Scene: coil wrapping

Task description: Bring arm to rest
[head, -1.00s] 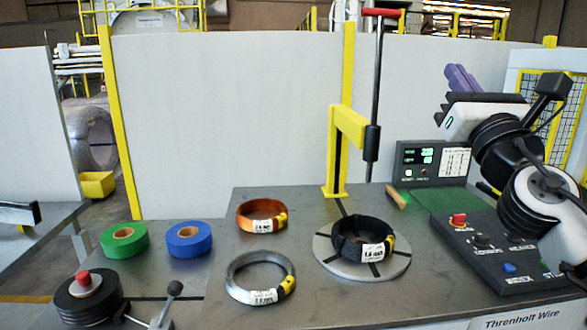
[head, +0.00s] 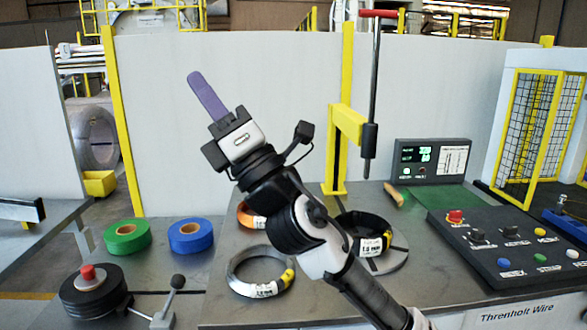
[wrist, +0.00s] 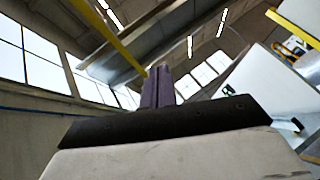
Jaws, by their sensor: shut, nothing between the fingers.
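My gripper (head: 208,97) is raised above the middle of the bench, with its purple fingers together and pointing up and to the left. Nothing is between them. In the wrist view the shut purple fingers (wrist: 158,88) point up toward the roof. My arm crosses in front of the bench from the lower right. It hides most of the orange coil (head: 246,215) and part of the black coil (head: 368,229) on the round plate (head: 399,250). A silver coil (head: 243,286) lies on the bench to the left of the arm.
Green tape (head: 127,237) and blue tape (head: 190,236) lie at left. A black spool with a red knob (head: 88,290) and a lever (head: 170,300) stand at front left. A yellow post (head: 336,150) rises behind the plate. A control panel (head: 515,250) and display (head: 432,160) are at right.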

